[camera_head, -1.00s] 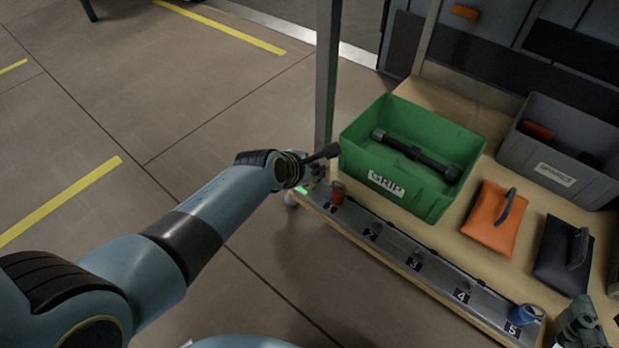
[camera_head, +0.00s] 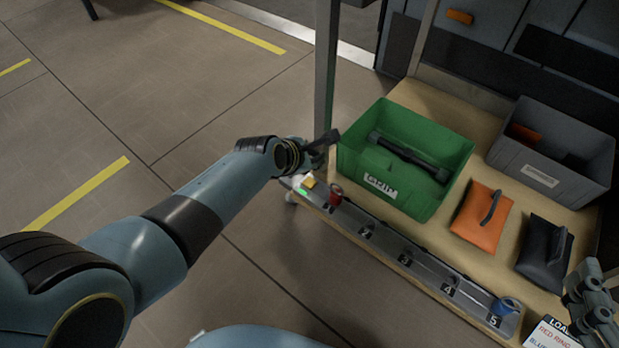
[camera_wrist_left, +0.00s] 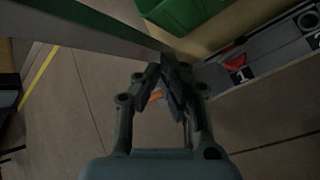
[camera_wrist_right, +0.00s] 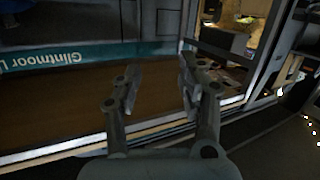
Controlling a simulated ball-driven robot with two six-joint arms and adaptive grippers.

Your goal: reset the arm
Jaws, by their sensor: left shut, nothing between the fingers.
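My left gripper (camera_head: 324,145) is shut and empty, above the left end of the numbered rail (camera_head: 425,279) and left of the green crate. In the left wrist view its fingers (camera_wrist_left: 168,78) are together beside a grey post, with a small orange patch behind them. A red ring-like part (camera_head: 335,195) sits near slot 1, and a blue one (camera_head: 506,306) sits at slot 5. My right gripper (camera_head: 592,298) shows partly at the lower right edge. In the right wrist view its fingers (camera_wrist_right: 158,75) are apart with nothing between them.
The green GRIP crate (camera_head: 353,177) holds a dark bar. A grey crate (camera_head: 537,180), an orange pouch (camera_head: 480,220) and a black pouch (camera_head: 544,250) share the wooden bench. An upright post (camera_head: 325,65) stands by my left gripper. The floor at left is clear.

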